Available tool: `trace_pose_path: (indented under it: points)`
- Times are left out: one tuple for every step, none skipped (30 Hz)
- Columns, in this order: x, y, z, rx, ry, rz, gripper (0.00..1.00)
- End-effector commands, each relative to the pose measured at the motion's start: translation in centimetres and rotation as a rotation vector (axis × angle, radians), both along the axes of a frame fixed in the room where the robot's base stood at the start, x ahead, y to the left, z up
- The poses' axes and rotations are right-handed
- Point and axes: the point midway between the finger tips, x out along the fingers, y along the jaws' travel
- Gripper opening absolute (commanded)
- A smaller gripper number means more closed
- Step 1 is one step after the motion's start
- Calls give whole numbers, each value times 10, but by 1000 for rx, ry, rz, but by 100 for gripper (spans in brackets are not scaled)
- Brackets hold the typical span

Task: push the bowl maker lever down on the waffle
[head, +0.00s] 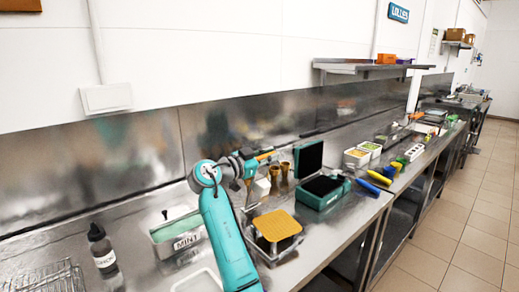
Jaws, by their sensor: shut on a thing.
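A golden, square-looking waffle (277,225) lies flat on top of the bowl maker (273,255), a low frame near the front of the steel counter. My teal arm comes up from the bottom, left of it. My gripper (258,160) is above and behind the waffle, apart from it. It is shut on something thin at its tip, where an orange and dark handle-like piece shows. I cannot tell whether this is the bowl maker's lever. The fingertips are small and partly hidden by the wrist.
A teal box with its lid open (320,190) stands just right. A tub labelled MINT (180,236) and a dark bottle (102,250) stand left. Cones (285,170) stand behind. Blue and yellow tools (372,184) lie further right. A shelf (365,68) hangs above.

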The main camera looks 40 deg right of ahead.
Motion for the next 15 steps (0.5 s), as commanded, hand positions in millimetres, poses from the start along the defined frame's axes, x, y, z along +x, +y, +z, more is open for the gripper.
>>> trace_pose_path:
  points:
    - [-11,0,-5,2,-45,0,0]
    - [-17,0,-8,2,-72,0,0]
    - [-25,-1,-11,3,-110,0,0]
    - [-31,-1,-14,5,-139,0,0]
    - [-37,-1,-17,6,-168,0,0]
    - [-45,-1,-22,7,-205,0,0]
    - [-50,-2,-25,8,-234,0,0]
    - [-56,-2,-29,9,-261,0,0]
    - [-63,-2,-34,10,-299,0,0]
    - [-69,-2,-38,11,-327,0,0]
    - [-74,-3,-42,12,-356,0,0]
    - [-81,-3,-47,13,-393,0,0]
    - [-85,-3,-52,14,-422,0,0]
    - [-90,-3,-56,15,-450,0,0]
    - [-96,-3,-63,17,-488,0,0]
